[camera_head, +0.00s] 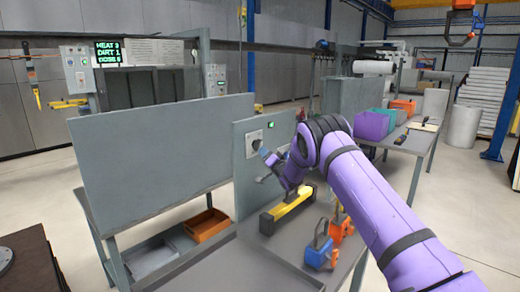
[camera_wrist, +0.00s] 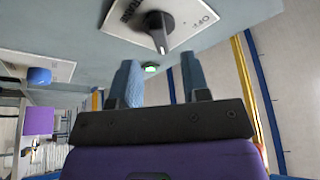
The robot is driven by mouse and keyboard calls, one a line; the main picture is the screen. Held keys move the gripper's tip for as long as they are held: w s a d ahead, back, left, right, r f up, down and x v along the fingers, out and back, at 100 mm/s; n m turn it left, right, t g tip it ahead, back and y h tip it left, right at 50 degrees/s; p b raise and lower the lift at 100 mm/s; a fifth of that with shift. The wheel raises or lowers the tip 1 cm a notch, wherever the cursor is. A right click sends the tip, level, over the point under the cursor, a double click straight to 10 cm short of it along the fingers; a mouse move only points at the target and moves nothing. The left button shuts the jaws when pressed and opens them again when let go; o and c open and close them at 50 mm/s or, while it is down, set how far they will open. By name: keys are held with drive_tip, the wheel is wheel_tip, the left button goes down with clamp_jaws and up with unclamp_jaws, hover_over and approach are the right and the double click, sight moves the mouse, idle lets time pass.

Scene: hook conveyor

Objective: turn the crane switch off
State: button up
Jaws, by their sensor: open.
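The crane switch is a dark rotary knob (camera_wrist: 155,28) on a white plate (camera_wrist: 190,22) with OFF printed at its right; other lettering at the left appears inverted. In the head view, a white switch plate (camera_head: 253,137) sits on the upright grey panel (camera_head: 240,180). My gripper (camera_head: 261,149) is at the panel, close to that plate, partly covering it. In the wrist view, my gripper (camera_wrist: 160,80) has its two blue fingers apart and empty. The knob is beyond the fingertips, not between them. Whether a finger touches the panel cannot be told.
A small green light (camera_wrist: 150,68) shows between the fingers. A second plate with a blue knob (camera_wrist: 38,75) is at the left. On the bench below my arm are a yellow-black bar (camera_head: 287,210), a blue item (camera_head: 318,248) and orange items (camera_head: 340,227).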

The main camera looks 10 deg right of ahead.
sight(259, 147)
drive_tip(key=shift+x, duration=2.7)
drive_tip(key=shift+c, duration=0.4)
clamp_jaws()
